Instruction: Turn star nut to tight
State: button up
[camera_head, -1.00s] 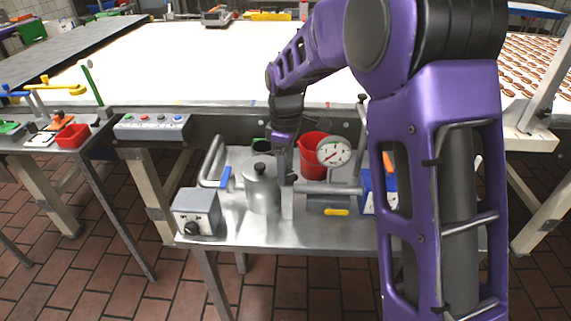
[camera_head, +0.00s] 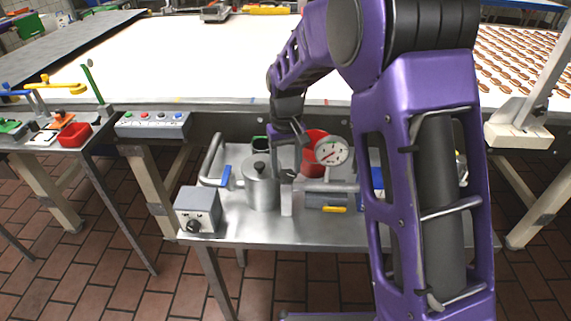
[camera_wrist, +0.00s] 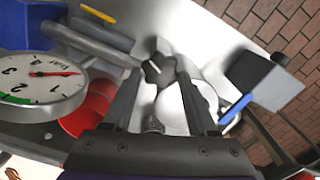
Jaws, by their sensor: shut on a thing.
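The star nut (camera_wrist: 158,71) is a dark, lobed knob in the middle of the wrist view, on the grey pipework. My gripper (camera_wrist: 160,76) has one finger on each side of it and is shut on it. In the head view my gripper (camera_head: 294,162) is small, just right of the steel pot's lid. The star nut is a small dark shape there (camera_head: 288,174), partly covered by my fingers.
The steel pot (camera_head: 262,190) stands directly left, with a blue-handled valve (camera_head: 225,176) beside it. A round dial gauge (camera_head: 331,151) and a red container (camera_head: 312,160) are close on the right. A grey control box (camera_head: 198,208) sits at the bench's front left.

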aim_at(289, 173)
jog(key=m+p, duration=0.1)
jog(key=m, duration=0.5)
jog(key=shift+d+r, duration=0.1)
jog(key=shift+d, duration=0.05)
jog(key=m+p, duration=0.1)
jog(key=m, duration=0.6)
jog(key=shift+d, duration=0.1)
dwell(0.4)
jog(key=o, duration=1.4)
notch_tip(289, 173, up, 17)
jog(key=shift+r, duration=0.15)
